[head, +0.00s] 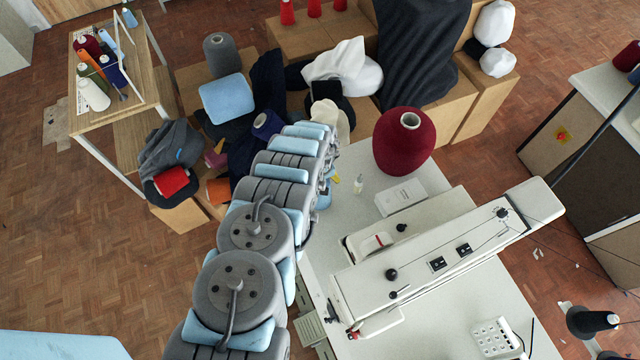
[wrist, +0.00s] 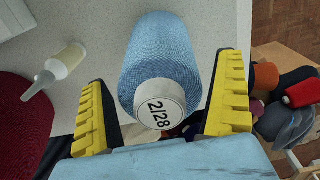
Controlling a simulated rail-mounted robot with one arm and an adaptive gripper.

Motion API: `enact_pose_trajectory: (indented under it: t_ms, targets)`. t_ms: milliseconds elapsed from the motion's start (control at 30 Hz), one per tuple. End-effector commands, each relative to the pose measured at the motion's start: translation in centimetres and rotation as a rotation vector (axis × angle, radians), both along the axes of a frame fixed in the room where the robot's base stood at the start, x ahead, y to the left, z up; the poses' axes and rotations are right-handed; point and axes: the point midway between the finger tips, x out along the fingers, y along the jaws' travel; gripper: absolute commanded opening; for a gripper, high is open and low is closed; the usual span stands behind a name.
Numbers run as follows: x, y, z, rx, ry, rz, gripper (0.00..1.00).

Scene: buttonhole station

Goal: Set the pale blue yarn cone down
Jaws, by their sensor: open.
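The pale blue yarn cone (wrist: 158,50) is in the middle of the wrist view, over the white tabletop, its round white label marked 2/28 facing the camera. My gripper (wrist: 164,72) is open, with one yellow ridged finger on each side of the cone. A gap shows between the cone and the right finger; the left finger is closer, and contact there is unclear. Whether the cone's far end rests on the table is hidden.
A big dark red cone (head: 405,145) stands on the white table (head: 470,305), with a small bottle (head: 358,184) and white box (head: 400,197) nearby. The sewing machine (head: 430,260) takes up the middle. Yarn and fabric crowd the boxes beyond the table's left edge.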

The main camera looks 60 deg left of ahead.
Motion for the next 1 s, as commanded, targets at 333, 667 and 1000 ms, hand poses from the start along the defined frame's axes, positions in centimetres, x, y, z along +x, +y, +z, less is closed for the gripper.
enact_pose_trajectory:
  t_ms: [333,667,1000]
  targets:
    - [0.0,0.0,1.1,-0.001,0.001,-0.001,0.98]
    - [0.0,0.0,3.4,0.000,0.001,0.000,0.98]
    - [0.1,0.0,6.0,0.001,0.000,-0.001,0.98]
